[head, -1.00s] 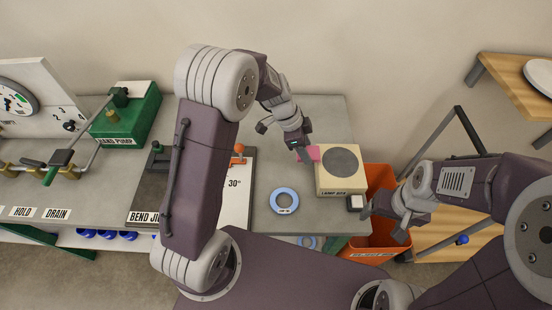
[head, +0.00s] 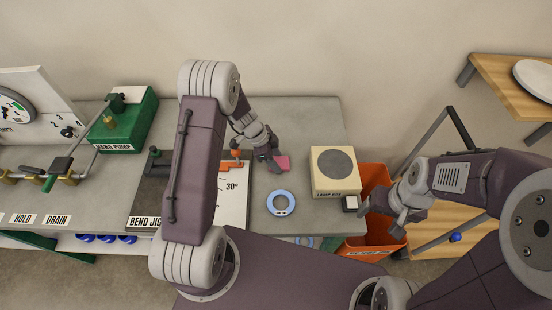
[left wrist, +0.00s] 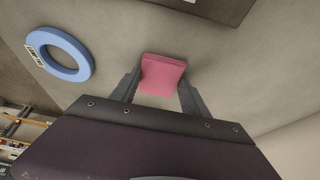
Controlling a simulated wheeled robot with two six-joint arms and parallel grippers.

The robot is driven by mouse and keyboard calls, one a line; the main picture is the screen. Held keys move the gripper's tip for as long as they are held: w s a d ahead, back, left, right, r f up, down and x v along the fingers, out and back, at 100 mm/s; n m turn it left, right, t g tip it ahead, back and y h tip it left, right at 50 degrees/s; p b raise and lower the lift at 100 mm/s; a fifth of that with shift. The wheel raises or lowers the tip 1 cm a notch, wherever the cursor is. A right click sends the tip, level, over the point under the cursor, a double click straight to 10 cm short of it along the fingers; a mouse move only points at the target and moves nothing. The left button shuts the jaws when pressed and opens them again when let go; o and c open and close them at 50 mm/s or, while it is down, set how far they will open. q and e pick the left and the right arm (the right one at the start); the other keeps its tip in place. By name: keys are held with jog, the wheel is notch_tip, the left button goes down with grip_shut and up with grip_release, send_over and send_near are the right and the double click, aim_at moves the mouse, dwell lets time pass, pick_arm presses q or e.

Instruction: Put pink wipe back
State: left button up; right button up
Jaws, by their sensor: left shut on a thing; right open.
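The pink wipe (head: 283,162) is a small pink block-like pad, held by my left gripper (head: 275,166) above the grey bench top, left of the lamp box. In the left wrist view the pink wipe (left wrist: 162,74) sits between the two fingers of my left gripper (left wrist: 160,90). I cannot tell how high it is above the bench. My right gripper (head: 386,212) is open and empty, over the orange bin at the right end of the bench.
A blue ring (head: 281,203) lies on the bench below the wipe; it also shows in the left wrist view (left wrist: 60,54). The bend jig (head: 233,207) and green hand pump (head: 130,125) are further left.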

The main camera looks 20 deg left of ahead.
pick_arm(q)
jog(key=shift+d+f+b, duration=0.1)
jog(key=shift+d+b, duration=0.05)
jog(key=shift+b, duration=0.15)
jog(key=o, duration=1.3)
jog(key=shift+r+p, duration=0.35)
jog(key=shift+r, duration=0.05)
jog(key=b+v, duration=0.2)
jog(key=v, duration=1)
jog(key=s+n+y, duration=0.1)
jog(key=s+n, duration=0.4)
jog(key=s+n+y, duration=0.1)
jog(key=s+n, duration=0.4)
jog(key=s, duration=0.1)
jog(key=s+d+n+y, duration=0.1)
jog(key=s+n+y, duration=0.1)
jog(key=s+n, duration=0.3)
jog(key=shift+s+f, duration=0.25)
jog(key=shift+f, duration=0.05)
